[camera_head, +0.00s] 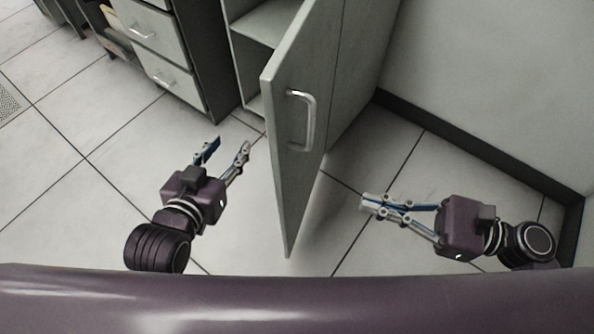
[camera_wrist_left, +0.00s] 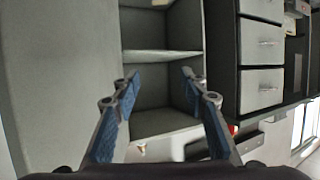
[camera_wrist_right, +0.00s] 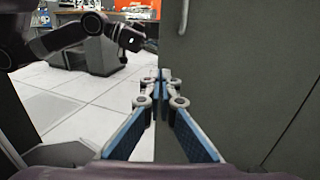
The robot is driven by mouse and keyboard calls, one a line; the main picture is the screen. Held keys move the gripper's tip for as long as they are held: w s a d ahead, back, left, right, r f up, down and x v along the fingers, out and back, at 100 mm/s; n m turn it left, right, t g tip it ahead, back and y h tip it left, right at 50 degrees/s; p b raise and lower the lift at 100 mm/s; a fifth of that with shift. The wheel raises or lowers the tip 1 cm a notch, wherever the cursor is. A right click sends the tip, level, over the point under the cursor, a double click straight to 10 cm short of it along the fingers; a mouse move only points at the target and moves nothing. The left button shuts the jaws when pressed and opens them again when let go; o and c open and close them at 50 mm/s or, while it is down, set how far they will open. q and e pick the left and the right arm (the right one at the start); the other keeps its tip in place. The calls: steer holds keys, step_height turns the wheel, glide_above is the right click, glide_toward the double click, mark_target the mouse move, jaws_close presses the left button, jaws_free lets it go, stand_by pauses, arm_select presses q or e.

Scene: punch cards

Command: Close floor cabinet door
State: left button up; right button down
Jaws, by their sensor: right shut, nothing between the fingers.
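The grey-green cabinet door (camera_head: 301,125) stands wide open in the head view, its free edge toward me, with a metal handle (camera_head: 303,120) on its right face. The open cabinet (camera_head: 266,22) shows shelves (camera_wrist_left: 165,57) inside in the left wrist view. My left gripper (camera_head: 226,148) is open and empty, left of the door on its inner side. My right gripper (camera_head: 367,204) is shut with nothing in it, right of the door on the handle side and apart from it. In the right wrist view its fingertips (camera_wrist_right: 163,82) overlap the door's edge.
A drawer unit (camera_head: 168,50) stands left of the cabinet; drawers also show in the left wrist view (camera_wrist_left: 262,52). A wall (camera_head: 490,80) with a dark baseboard (camera_head: 470,145) bounds the right side. The tiled floor (camera_head: 70,210) is free at the left and around the door.

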mark_target(282, 178)
steer(key=x, duration=1.4)
steer(key=shift+w, duration=0.1)
